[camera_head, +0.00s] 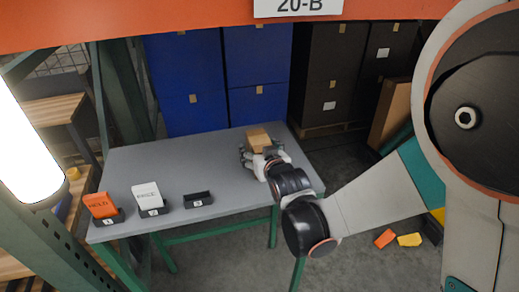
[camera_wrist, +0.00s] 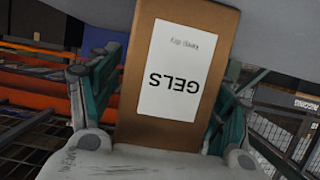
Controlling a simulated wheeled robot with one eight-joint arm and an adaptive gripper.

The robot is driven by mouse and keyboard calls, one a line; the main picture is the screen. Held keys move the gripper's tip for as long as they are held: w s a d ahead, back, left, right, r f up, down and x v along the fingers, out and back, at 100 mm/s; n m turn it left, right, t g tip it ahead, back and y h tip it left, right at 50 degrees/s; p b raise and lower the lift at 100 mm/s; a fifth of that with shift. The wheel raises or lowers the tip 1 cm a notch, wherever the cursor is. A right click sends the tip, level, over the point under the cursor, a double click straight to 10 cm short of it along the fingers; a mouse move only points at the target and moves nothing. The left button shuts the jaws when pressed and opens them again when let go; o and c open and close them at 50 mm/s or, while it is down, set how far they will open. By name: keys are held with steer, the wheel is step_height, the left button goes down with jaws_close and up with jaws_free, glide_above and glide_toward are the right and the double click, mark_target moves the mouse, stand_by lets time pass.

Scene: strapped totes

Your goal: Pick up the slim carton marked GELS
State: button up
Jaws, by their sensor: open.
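The slim brown carton (camera_head: 258,135) stands on the grey table (camera_head: 185,160) near its far right part. In the wrist view the carton (camera_wrist: 130,110) fills the middle, with a white label reading GELS upside down. My gripper (camera_head: 260,155) is at the carton in the head view. In the wrist view my gripper (camera_wrist: 165,80) is open, with one teal finger on each side of the carton. A gap shows by the left finger; contact on the right is hard to tell. The carton's lower part is hidden by my gripper in the head view.
Several small black holders stand along the table's left front: one with an orange HOLD card (camera_head: 101,204), one with a white card (camera_head: 147,195), and one empty holder (camera_head: 198,199). Blue totes (camera_head: 185,75) and dark totes (camera_head: 335,70) stand behind. The table's middle is clear.

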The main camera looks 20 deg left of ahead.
steer(key=shift+s, duration=0.15)
steer(key=shift+r, duration=0.1)
steer(key=shift+c, duration=1.4)
steer(key=c, duration=1.1)
